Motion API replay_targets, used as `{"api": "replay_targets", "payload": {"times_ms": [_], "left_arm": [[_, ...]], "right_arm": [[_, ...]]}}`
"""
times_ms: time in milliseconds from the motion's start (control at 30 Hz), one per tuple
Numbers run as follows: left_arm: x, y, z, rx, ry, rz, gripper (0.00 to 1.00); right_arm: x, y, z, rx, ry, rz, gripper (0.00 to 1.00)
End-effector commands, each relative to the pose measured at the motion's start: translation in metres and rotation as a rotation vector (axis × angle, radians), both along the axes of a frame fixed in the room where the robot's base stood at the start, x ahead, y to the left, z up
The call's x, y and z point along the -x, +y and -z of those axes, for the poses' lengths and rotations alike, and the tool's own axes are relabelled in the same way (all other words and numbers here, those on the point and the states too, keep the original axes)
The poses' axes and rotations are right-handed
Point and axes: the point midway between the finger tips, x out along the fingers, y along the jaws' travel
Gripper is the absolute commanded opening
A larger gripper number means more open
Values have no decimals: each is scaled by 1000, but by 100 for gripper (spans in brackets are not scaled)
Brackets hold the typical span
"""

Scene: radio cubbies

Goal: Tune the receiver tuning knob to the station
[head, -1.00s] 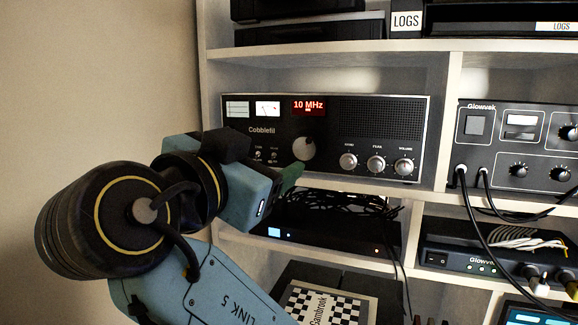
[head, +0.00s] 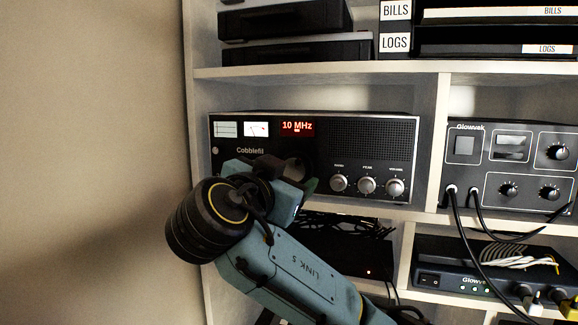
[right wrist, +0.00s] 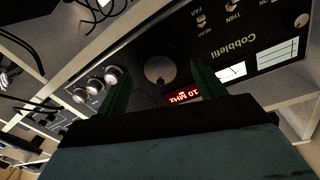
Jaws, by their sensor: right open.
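The black Cobblefil receiver (head: 365,140) stands in the upper left cubby, with its red display (head: 297,128) reading 10 MHz. In the right wrist view the receiver appears upside down, and the round tuning knob (right wrist: 160,70) shows between the two green fingers of my open right gripper (right wrist: 161,75). I cannot tell whether the fingers reach past the knob's face; no contact shows. My left gripper is not in view.
Three small knobs (head: 367,186) sit on the receiver right of the tuning knob. A Glowvek unit (head: 510,165) with plugged cables fills the cubby to the right. A shelf edge (head: 400,212) runs below the receiver, with dark cables and a black box (head: 345,255) underneath.

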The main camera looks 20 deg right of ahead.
Motion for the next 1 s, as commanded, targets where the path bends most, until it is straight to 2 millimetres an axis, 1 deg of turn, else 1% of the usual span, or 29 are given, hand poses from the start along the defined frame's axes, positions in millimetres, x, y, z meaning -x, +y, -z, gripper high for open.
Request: {"api": "replay_targets", "payload": {"times_ms": [100, 200, 467, 567, 800, 833, 933, 1000], "left_arm": [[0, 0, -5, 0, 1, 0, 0], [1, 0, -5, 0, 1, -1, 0], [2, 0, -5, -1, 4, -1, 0], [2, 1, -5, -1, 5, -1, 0], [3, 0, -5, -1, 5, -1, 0], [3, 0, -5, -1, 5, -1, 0], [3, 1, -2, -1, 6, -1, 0], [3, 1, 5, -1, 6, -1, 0]], "right_arm": [[-9, -7, -1, 1, 1, 1, 69], [-12, -10, 0, -1, 1, 0, 69], [-13, -11, 1, -1, 1, -1, 69], [-13, -10, 1, -1, 1, 0, 58], [-13, -10, 1, -1, 1, 0, 27], [-13, -10, 1, -1, 1, 0, 24], [-13, -10, 2, -7, -2, -1, 24], [-13, -9, 3, -20, -12, -2, 24]]}}
